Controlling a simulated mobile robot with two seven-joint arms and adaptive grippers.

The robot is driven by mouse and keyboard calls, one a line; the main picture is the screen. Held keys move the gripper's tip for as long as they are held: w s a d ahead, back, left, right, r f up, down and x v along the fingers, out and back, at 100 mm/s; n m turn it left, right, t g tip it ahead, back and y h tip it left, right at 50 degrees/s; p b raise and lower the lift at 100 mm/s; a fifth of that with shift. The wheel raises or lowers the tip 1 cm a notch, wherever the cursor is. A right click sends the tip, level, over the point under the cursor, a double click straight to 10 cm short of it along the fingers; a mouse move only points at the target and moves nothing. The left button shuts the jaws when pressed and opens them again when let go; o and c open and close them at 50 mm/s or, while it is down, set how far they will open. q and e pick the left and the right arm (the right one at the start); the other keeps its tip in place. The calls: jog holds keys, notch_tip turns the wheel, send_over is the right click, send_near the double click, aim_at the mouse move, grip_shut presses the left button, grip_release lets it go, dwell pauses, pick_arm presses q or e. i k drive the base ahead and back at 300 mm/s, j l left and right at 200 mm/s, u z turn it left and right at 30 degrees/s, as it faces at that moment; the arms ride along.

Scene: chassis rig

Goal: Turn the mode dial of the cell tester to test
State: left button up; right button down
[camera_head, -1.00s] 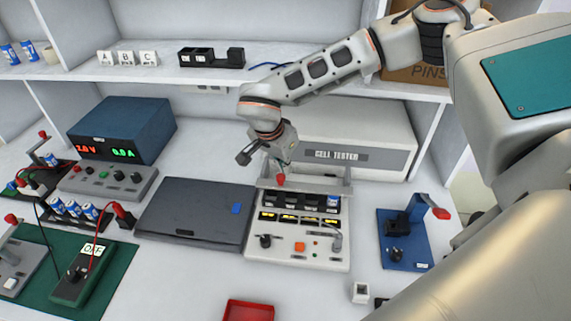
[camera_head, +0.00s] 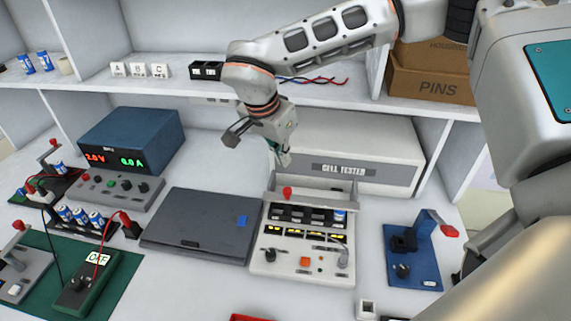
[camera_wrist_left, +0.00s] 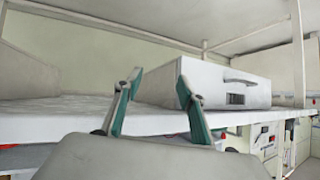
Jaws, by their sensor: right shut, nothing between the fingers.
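The cell tester (camera_head: 388,178) is a pale box with its name on a grey plate and a sloped front panel. The panel holds dark slots, a blue-and-white cell (camera_head: 339,216) in the rightmost slot, and several yellow-lit displays. The mode dial appears to be the black knob (camera_head: 270,255) at the panel's lower left; its setting is too small to read. My right gripper (camera_head: 284,160) is shut and empty, above the tester's red-knobbed bar (camera_head: 287,192) and apart from the dial. My left gripper (camera_wrist_left: 158,80) shows only in the left wrist view, fingers apart and empty.
A dark closed case (camera_head: 195,222) lies left of the tester. A blue stand (camera_head: 413,262) with a red-tipped lever is to its right. A red tray (camera_head: 252,318) shows at the front edge. The shelf (camera_head: 310,92) runs behind and above.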

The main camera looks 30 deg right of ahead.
aim_at(270, 255)
jog(key=k, duration=1.5)
